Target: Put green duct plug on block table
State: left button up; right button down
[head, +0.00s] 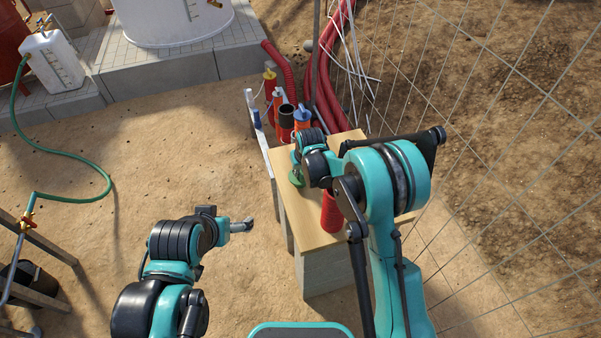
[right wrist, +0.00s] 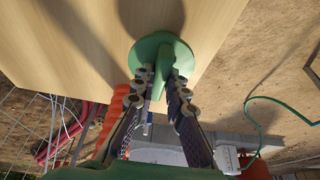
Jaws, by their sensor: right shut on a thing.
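The block table (head: 310,235) has a pale wooden top on grey blocks and stands right of centre in the head view. Its top also fills the upper part of the right wrist view (right wrist: 80,30). The green duct plug (right wrist: 150,47) is a round green disc with a raised grip. My right gripper (right wrist: 165,80) is shut on that grip, with the disc over the wooden top; I cannot tell whether it touches the wood. In the head view the plug (head: 296,180) shows at the table's left side, partly hidden by my right arm. My left gripper (head: 242,225) hangs left of the table; its jaws are unclear.
A red corrugated duct piece (head: 331,213) is on the table, near my right arm. Several coloured bottles or tubes (head: 286,120) stand behind the table. A wire fence (head: 480,180) runs along the right. Open sand (head: 150,130) lies left, crossed by a green hose (head: 75,155).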

jog(key=shift+r, duration=0.1)
jog(key=c, duration=1.6)
grip_release()
jog(key=shift+o, duration=0.2)
